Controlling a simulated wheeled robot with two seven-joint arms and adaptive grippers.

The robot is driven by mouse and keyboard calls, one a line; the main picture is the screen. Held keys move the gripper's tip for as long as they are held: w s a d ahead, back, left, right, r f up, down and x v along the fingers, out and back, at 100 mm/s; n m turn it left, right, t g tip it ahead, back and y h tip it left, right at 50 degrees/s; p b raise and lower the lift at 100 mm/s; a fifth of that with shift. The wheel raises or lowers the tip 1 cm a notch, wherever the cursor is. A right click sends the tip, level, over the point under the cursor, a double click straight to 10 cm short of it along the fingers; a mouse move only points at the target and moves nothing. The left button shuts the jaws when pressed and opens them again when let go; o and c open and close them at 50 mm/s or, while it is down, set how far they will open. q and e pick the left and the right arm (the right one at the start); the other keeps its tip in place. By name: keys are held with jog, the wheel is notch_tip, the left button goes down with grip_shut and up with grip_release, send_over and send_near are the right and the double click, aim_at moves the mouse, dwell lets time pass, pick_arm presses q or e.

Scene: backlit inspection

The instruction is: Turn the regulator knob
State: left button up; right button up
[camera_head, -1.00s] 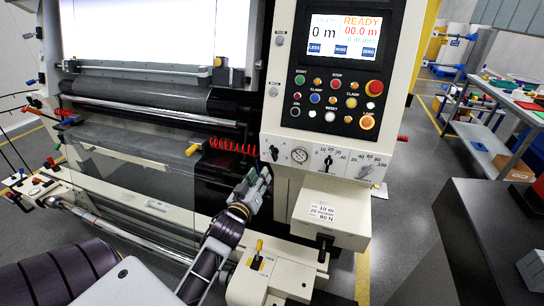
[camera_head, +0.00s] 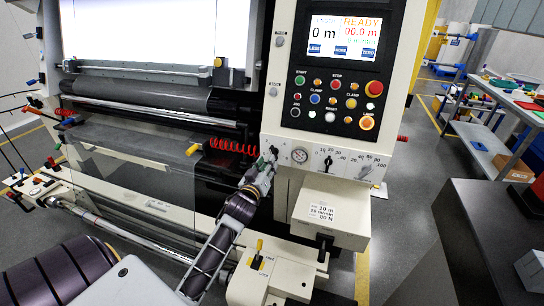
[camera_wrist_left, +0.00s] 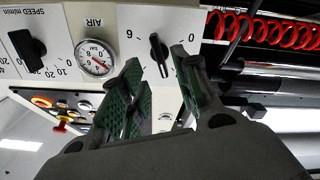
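The regulator knob (camera_wrist_left: 158,48) is a small black pointer knob on a white panel, on a scale marked 0 and 6, beside the AIR gauge (camera_wrist_left: 95,57). In the head view the knob (camera_head: 274,153) is partly covered by my left gripper (camera_head: 267,164), left of the gauge (camera_head: 299,155). In the left wrist view my left gripper (camera_wrist_left: 160,68) is open, with its green-padded fingers on either side of the knob and gaps between. I cannot tell how deep the knob sits between them. My right gripper is not in view.
A black speed knob (camera_head: 328,163) and another dial (camera_head: 365,171) sit right of the gauge. A red coiled hose (camera_head: 233,146) hangs to the left. A control screen (camera_head: 342,36) and buttons are above; a cream box (camera_head: 331,216) juts out below.

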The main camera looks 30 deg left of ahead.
pick_arm(q)
jog(key=x, duration=0.6)
dwell(0.3)
grip_shut()
